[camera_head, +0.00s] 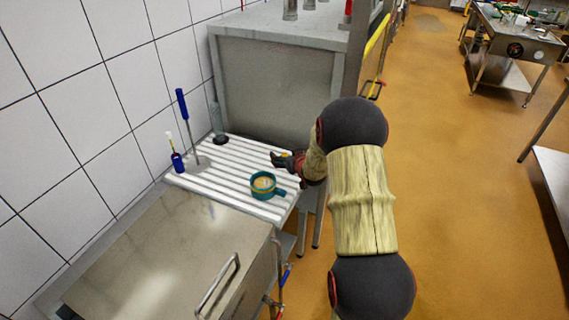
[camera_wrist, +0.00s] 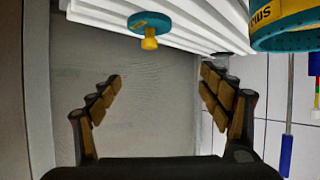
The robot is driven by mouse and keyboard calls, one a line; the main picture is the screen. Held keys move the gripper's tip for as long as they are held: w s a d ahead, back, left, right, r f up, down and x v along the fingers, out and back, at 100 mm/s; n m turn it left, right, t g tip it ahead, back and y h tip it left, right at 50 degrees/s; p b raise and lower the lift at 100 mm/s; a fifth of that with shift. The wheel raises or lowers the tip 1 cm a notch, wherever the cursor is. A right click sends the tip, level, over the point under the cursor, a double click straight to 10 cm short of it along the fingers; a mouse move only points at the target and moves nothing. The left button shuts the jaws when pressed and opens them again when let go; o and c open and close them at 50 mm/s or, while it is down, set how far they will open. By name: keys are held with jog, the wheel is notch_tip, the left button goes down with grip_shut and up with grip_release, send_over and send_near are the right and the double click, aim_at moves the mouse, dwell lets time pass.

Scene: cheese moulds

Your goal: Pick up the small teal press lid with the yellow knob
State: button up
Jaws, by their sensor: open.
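In the wrist view the small teal press lid (camera_wrist: 150,20) lies near the top edge, on the white ribbed board, with its yellow knob (camera_wrist: 150,39) pointing toward my gripper. My gripper (camera_wrist: 160,78) is open and empty, its fingers spread wide. The lid is beyond the fingertips and apart from them, roughly between them sideways. In the head view my gripper (camera_head: 280,161) is at the right edge of the board. The lid is mostly or wholly hidden by my gripper there.
A teal and yellow mould (camera_head: 264,186) stands on the ribbed board (camera_head: 228,184) near the lid, and in the wrist view (camera_wrist: 285,28) at upper right. A blue-handled tool (camera_head: 183,107) and a small blue bottle (camera_head: 178,162) stand by the tiled wall. A steel cabinet (camera_head: 272,85) rises behind.

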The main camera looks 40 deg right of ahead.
jog(key=shift+t, duration=0.3)
jog(key=f, duration=0.1)
jog(key=d+f, duration=0.1)
jog(key=f, duration=0.1)
jog(key=d+f, duration=0.1)
jog(key=shift+w+d+f, duration=0.15)
jog(key=shift+d+f, duration=0.05)
jog(key=shift+f, duration=0.05)
jog(key=x, duration=0.2)
jog(key=b+x, duration=0.1)
jog(key=x, duration=0.1)
jog(key=b+x, duration=0.1)
jog(key=x, duration=0.1)
jog(key=shift+w+a+f, duration=0.15)
jog(key=shift+w+f, duration=0.15)
jog(key=shift+f, duration=0.1)
jog(key=shift+w+b, duration=0.35)
jog(key=shift+w, duration=0.05)
jog(key=c, duration=0.3)
jog(key=c, duration=1.4)
